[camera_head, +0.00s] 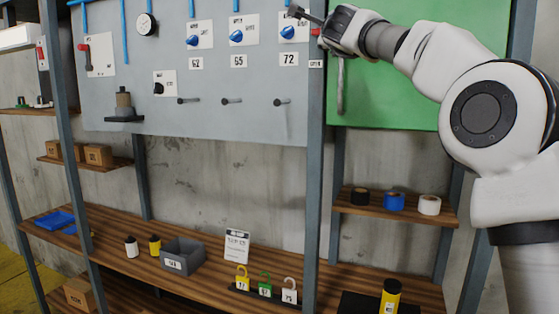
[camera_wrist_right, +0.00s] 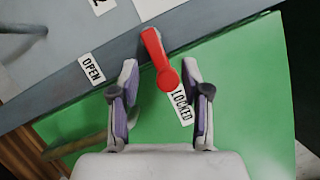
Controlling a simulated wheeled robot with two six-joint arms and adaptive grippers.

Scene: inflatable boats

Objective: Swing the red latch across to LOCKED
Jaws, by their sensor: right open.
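The red latch (camera_wrist_right: 153,48) shows in the right wrist view, with its round end (camera_wrist_right: 167,79) beside the LOCKED label (camera_wrist_right: 181,106). The OPEN label (camera_wrist_right: 92,67) is to its left on the grey frame. My right gripper (camera_wrist_right: 160,72) is open, its purple-padded fingers on either side of the round end with gaps visible; I see no contact. In the head view my right gripper (camera_head: 306,15) is at the top, by the post between the grey and green panels. Only a speck of the red latch (camera_head: 316,32) shows there. My left gripper is out of view.
A grey panel (camera_head: 235,75) with blue knobs and pegs is left of the post (camera_head: 315,130). The green panel (camera_head: 400,100) is behind my right arm. Below are a small shelf (camera_head: 393,208) with tape rolls and a wooden bench (camera_head: 205,280) with padlocks and a bin.

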